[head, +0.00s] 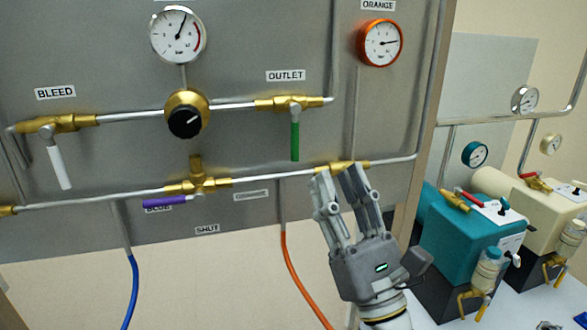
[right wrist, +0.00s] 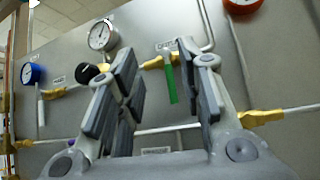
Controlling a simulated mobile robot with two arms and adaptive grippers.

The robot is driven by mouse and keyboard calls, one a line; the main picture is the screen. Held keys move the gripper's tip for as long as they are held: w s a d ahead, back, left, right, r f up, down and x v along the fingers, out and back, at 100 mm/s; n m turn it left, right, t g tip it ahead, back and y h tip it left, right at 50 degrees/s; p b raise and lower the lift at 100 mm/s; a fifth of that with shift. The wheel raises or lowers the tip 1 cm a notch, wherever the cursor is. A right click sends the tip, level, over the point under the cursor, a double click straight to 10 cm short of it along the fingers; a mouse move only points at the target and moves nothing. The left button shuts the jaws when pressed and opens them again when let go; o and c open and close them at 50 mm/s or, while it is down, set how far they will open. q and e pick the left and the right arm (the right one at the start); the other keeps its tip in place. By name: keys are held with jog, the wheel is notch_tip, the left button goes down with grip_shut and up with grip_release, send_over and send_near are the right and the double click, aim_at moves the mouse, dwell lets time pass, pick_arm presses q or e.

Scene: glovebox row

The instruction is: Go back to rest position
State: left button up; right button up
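My right gripper (head: 337,178) is in front of the lower right part of the grey valve panel (head: 240,60). Its two fingers point up and stand apart, with nothing between them. In the right wrist view the open fingers (right wrist: 158,55) frame the panel, and the green outlet handle (right wrist: 171,84) shows in the gap behind them. In the head view the fingertips overlap the brass fitting (head: 342,166) on the lower pipe; I cannot tell whether they touch it. Any handle there is hidden. My left gripper is not in view.
The panel carries a white bleed handle (head: 59,167), a purple handle (head: 165,201), a black knob (head: 185,121) and an orange gauge (head: 380,43). An orange hose (head: 296,275) hangs left of my gripper. A teal pump (head: 465,235) stands on the bench at right.

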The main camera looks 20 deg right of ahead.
jog(key=a+f+n+g+y, duration=0.3)
jog(key=a+f+n+g, duration=0.2)
jog(key=f+n, duration=0.45)
jog(key=a+f+n+g+y, duration=0.35)
jog(key=f+n+g, duration=0.25)
jog(key=f+n, duration=0.4)
jog(key=s+f+n+g+h, duration=0.35)
jog(key=f+n, duration=0.35)
jog(key=f, duration=0.4)
jog(key=s+d+f+n+g+h, duration=0.4)
jog(key=s+d+f+n, duration=0.15)
jog(key=s+f, duration=0.2)
jog(key=s+d+f+n+g+h, duration=0.3)
jog(key=s+d+f+n+g, duration=0.15)
jog(key=s+d+f, duration=0.35)
notch_tip(320, 180, down, 25)
jog(key=a+g+p, duration=0.1)
jog(key=a+p, duration=0.1)
jog(key=s+d+f+g+p, duration=0.1)
jog(key=s+d+f, duration=0.1)
jog(key=s+f, duration=1.2)
jog(key=s, duration=0.3)
jog(key=shift+d+f+g+h, duration=0.15)
jog(key=shift+d+g+h, duration=0.15)
jog(key=shift+d, duration=0.05)
